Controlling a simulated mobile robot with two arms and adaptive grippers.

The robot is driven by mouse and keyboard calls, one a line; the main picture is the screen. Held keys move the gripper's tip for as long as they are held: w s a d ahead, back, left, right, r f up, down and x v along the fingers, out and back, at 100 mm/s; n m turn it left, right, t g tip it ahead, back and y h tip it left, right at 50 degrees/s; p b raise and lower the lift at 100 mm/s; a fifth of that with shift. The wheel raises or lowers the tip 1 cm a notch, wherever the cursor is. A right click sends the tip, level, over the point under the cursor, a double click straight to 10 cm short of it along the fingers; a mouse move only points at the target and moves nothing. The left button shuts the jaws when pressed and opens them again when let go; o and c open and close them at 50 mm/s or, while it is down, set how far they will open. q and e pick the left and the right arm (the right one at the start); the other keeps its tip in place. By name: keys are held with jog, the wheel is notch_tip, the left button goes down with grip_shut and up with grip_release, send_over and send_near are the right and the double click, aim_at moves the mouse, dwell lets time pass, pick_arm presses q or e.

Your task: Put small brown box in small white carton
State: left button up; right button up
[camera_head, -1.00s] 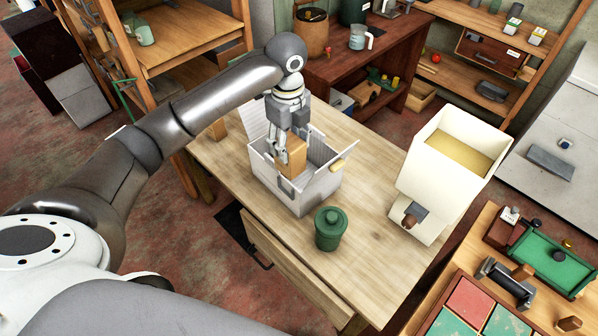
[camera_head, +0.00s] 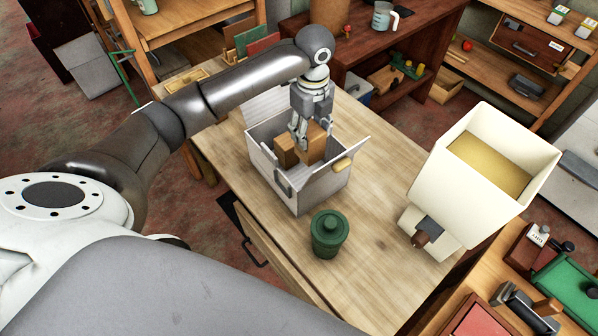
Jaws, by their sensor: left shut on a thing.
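The small white carton (camera_head: 309,196) stands open on the wooden table, its flaps spread outward. My left gripper (camera_head: 301,142) points down into the carton's opening. It is shut on the small brown box (camera_head: 315,143), which is low in the opening, between the walls. Brown cardboard also shows to the left of the fingers (camera_head: 285,152); I cannot tell if it is the same box or a second one. The box's underside and the carton's floor are hidden. My right gripper is not in view.
A green lidded jar (camera_head: 328,236) stands in front of the carton. A cream hopper-like container (camera_head: 455,190) stands at the table's right. The wooden tabletop (camera_head: 375,190) between them is clear. Shelves (camera_head: 370,45) stand behind.

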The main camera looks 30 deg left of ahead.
aim_at(309, 166)
pick_arm(q)
jog(key=f, duration=0.1)
jog(key=f+b, duration=0.1)
jog(key=f, duration=0.1)
jog(key=f+b, duration=0.1)
jog(key=shift+w+f, duration=0.25)
jog(key=shift+w, duration=0.05)
jog(key=shift+f, duration=0.3)
notch_tip(309, 166, down, 5)
jog(key=shift+s+p, duration=0.1)
jog(key=shift+p, duration=0.3)
notch_tip(309, 166, down, 5)
jog(key=shift+r+p, duration=0.2)
jog(key=shift+p, duration=0.1)
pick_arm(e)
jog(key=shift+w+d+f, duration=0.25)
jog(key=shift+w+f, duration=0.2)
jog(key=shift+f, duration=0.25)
pick_arm(q)
jog(key=shift+f, duration=0.15)
jog(key=o, duration=1.1)
jog(key=shift+o, duration=0.2)
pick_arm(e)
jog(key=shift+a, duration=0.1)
